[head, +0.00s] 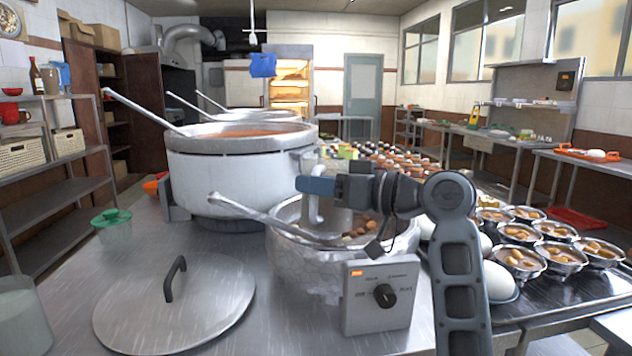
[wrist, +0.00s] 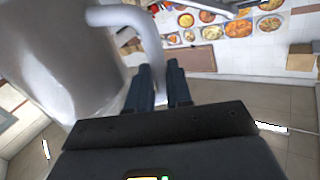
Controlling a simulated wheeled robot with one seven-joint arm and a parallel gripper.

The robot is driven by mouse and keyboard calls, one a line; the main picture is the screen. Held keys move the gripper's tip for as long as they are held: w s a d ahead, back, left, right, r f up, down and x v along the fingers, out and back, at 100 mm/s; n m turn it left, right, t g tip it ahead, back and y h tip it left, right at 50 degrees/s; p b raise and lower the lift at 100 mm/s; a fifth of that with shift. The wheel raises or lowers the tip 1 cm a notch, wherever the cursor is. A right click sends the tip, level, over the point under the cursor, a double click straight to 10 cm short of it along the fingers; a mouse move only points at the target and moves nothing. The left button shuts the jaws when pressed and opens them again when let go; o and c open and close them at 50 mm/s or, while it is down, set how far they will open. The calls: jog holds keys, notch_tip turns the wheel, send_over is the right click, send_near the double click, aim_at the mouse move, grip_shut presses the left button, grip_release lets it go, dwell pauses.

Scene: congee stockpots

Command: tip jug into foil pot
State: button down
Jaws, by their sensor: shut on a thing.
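The foil pot (head: 310,272) is a wide pot wrapped in crinkled foil on the steel counter, with brown and pale lumps inside and a ladle (head: 262,222) across it. The grey metal jug (head: 336,219) shows over the pot's opening, partly hidden by my gripper. It fills the left of the wrist view (wrist: 60,60). My gripper (head: 316,186) is above the pot, its dark blue fingers (wrist: 158,88) shut on the jug's curved handle (wrist: 150,50). I cannot tell how far the jug is tilted or whether anything pours. Its inside is hidden.
A large white stockpot (head: 240,180) of reddish congee stands behind left. A flat lid (head: 175,310) and a green-lidded tub (head: 113,232) lie left. A control box (head: 380,297) stands in front. Filled foil bowls (head: 520,258) and white eggs (head: 498,283) crowd the right.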

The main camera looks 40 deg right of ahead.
aim_at(322, 165)
jog(key=shift+d+r+m+p, duration=0.1)
jog(key=shift+r+m+p, duration=0.9)
jog(key=shift+p, duration=0.95)
jog(key=shift+w+d+r+m+g+p, duration=0.25)
jog(key=shift+r+m+p, duration=0.3)
jog(key=shift+p, duration=0.6)
jog(key=shift+w+d+r+m+g+p, duration=0.15)
jog(key=shift+d+r+m+g+p, duration=0.25)
jog(key=shift+p, duration=0.75)
jog(key=shift+w+d+r+m+p, duration=0.1)
jog(key=shift+r+m+p, duration=0.25)
jog(key=shift+p, duration=0.25)
jog(key=shift+w+d+m+p, duration=0.2)
jog(key=shift+m+p, duration=0.1)
jog(key=shift+p, duration=0.15)
jog(key=shift+w+d+r+m+p, duration=0.25)
jog(key=shift+d+m+p, duration=0.25)
jog(key=shift+p, duration=0.4)
jog(key=shift+w+d+r+m+p, duration=0.1)
jog(key=shift+d+r+m+p, duration=0.15)
jog(key=shift+m+p, duration=0.25)
jog(key=shift+w+d+f+g+y+p, duration=0.1)
jog(key=shift+w+d+g+y+p, duration=0.15)
jog(key=shift+p, duration=0.3)
jog(key=shift+w+d+m+p, duration=0.3)
jog(key=shift+d+m+p, duration=0.3)
jog(key=shift+m+p, duration=0.35)
